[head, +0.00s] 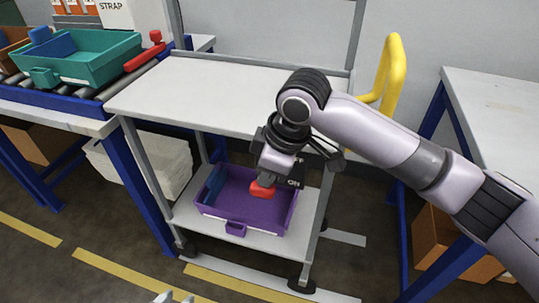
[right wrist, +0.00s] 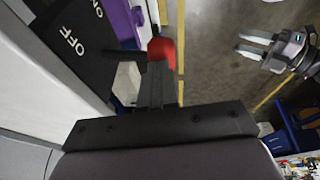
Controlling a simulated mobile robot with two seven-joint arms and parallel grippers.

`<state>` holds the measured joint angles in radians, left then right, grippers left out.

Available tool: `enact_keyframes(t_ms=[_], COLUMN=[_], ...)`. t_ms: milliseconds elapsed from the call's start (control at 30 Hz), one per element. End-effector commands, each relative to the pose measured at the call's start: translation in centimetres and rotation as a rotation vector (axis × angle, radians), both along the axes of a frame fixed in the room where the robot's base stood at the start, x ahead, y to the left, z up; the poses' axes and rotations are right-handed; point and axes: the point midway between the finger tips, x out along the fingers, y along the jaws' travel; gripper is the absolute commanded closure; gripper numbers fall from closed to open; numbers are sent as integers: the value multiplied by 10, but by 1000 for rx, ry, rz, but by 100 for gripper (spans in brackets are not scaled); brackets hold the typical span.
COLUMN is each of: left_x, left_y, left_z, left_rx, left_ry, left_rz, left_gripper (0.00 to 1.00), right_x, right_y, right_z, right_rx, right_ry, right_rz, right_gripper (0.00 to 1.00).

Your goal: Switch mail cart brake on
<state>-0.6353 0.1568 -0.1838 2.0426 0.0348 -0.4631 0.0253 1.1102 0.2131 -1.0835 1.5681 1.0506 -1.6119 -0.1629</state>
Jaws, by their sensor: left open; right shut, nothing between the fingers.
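The mail cart (head: 190,92) has a pale top and a lower shelf. Its brake is a dark lever (right wrist: 125,54) with a red knob (right wrist: 160,48), beside a black plate (right wrist: 75,68) lettered ON and OFF. The red knob also shows in the head view (head: 262,189). I cannot tell which setting the lever is at. My right gripper (right wrist: 157,72) is shut and empty, its fingertips right at the knob; I cannot tell whether they touch. It hides part of the plate in the head view. My left gripper (right wrist: 252,46) is open, away from the cart; its tips show in the head view (head: 172,297).
A purple tray (head: 225,215) with a blue item stands on the lower shelf. A teal bin (head: 85,62) sits on a roller conveyor at the left. A yellow handle (head: 396,70) rises at the cart's right. A white table (head: 495,100) is further right.

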Motion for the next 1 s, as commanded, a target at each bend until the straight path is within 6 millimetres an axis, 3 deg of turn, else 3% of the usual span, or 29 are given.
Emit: enact_keyframes(t_ms=[33,300,700,1000], left_x=[0,1,-4,-5], left_y=[0,0,4,9], left_z=[10,33,46,49], left_rx=[0,1,11,22], left_ry=[0,-8,-9,-11], left_rz=[0,-1,12,17], left_gripper=[57,57,57,57], right_x=[-5,-18,-22,-21], right_y=[1,5,7,7], right_z=[-1,-27,-60,-72], right_rx=[-15,-87,-88,-88], right_ry=[-36,-262,-263,-264], right_rz=[4,4,-2,-1], right_gripper=[100,100,100,100])
